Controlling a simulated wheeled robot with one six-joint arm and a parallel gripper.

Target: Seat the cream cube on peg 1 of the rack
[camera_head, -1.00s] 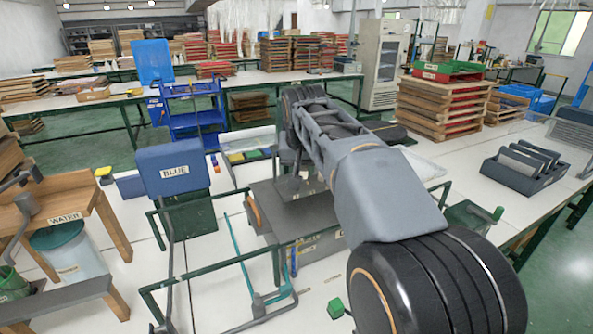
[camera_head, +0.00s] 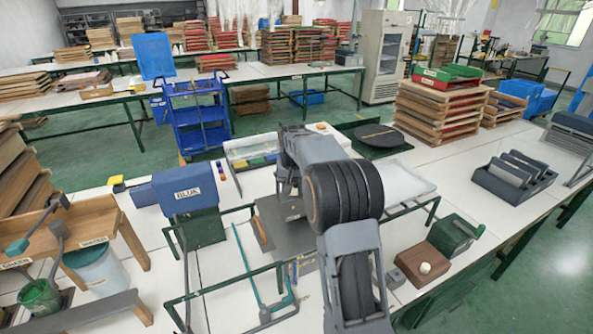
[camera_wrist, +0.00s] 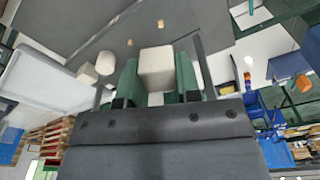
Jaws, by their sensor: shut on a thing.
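The cream cube (camera_wrist: 157,65) is between the green fingers of my gripper (camera_wrist: 157,78) in the wrist view, and the gripper is shut on it. In the head view, my arm hides the gripper and the cube. Beyond the cube, the wrist view shows a dark grey surface (camera_wrist: 70,25) with small tan pieces (camera_wrist: 160,23) on or near it. Two other cream pieces (camera_wrist: 87,73) show to the left of the cube. I cannot make out peg 1 or tell which thing is the peg rack.
A brown block with a white ball (camera_head: 424,267) and a green device (camera_head: 455,234) stand right of my arm. A dark slotted holder (camera_head: 513,177) is at the right. A blue box (camera_head: 186,190) and green frames stand left. Stacked wooden trays (camera_head: 440,108) are behind.

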